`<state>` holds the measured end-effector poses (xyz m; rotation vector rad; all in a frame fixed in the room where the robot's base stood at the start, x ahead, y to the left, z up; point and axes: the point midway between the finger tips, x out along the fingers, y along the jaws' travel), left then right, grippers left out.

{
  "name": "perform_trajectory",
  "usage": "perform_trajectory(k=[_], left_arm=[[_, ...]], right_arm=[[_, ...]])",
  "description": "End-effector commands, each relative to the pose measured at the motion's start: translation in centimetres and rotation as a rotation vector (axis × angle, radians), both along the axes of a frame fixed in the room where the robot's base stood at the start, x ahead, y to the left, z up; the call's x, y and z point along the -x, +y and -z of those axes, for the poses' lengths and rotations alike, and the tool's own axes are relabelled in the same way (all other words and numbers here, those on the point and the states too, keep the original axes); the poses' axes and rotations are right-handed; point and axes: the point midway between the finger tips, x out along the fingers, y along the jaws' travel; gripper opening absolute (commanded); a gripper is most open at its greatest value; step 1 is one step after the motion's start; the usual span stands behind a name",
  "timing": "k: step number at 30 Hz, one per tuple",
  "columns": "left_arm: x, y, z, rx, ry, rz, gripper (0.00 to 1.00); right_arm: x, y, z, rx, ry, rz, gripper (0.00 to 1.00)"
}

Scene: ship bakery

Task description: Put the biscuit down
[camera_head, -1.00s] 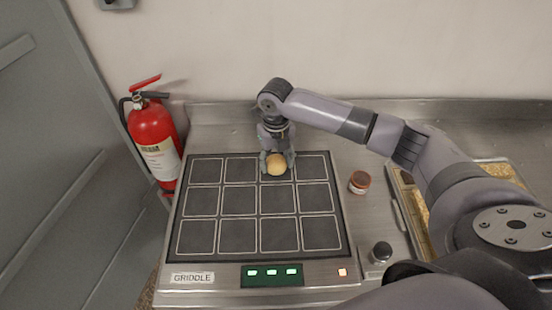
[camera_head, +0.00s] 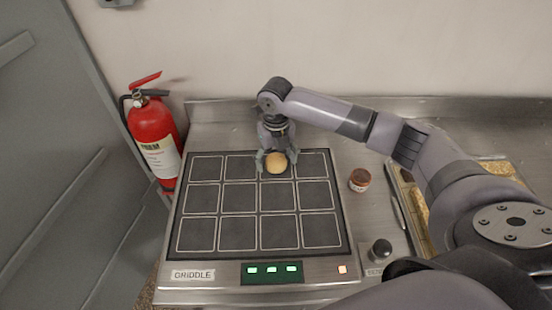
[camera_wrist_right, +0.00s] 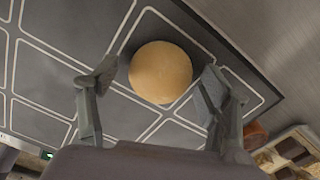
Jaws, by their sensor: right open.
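The biscuit (camera_head: 276,162) is round and golden. It rests on the dark griddle (camera_head: 239,234), in a marked square of the back row, third from the left. My right gripper (camera_head: 276,160) is at the biscuit with its fingers open on either side. In the right wrist view the biscuit (camera_wrist_right: 160,72) lies between the spread fingertips (camera_wrist_right: 153,85), with a gap on both sides. My left gripper is not in view.
A red fire extinguisher (camera_head: 153,139) stands left of the griddle. A small jar (camera_head: 360,180) stands to its right. A tray (camera_head: 413,205) farther right is partly hidden by my right arm. The other griddle squares are empty.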

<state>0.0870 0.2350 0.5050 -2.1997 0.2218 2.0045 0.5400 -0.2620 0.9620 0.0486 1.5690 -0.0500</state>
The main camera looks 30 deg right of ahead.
Motion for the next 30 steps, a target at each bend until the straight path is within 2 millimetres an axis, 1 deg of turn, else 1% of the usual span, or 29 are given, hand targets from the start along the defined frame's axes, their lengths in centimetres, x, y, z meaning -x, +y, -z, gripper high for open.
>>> perform_trajectory(k=[5, 15, 18, 21, 24, 30], left_arm=[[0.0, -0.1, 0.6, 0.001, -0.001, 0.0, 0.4], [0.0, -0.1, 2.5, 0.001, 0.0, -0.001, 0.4], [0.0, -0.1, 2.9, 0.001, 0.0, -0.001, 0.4], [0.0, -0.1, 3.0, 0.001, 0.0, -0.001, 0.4], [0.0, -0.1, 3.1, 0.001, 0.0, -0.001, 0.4], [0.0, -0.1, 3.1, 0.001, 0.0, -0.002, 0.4]], right_arm=[[-0.2, 0.0, -1.6, -0.001, -0.005, 0.001, 0.71], [-0.2, 0.0, -8.7, -0.001, -0.006, 0.0, 0.71], [-0.1, 0.0, -10.4, -0.001, -0.004, 0.0, 0.71], [-0.1, 0.0, -11.5, -0.001, -0.002, 0.001, 0.71], [0.0, 0.0, -12.1, -0.001, 0.0, 0.001, 0.71], [0.0, 0.0, -12.3, -0.001, 0.0, 0.001, 0.71]])
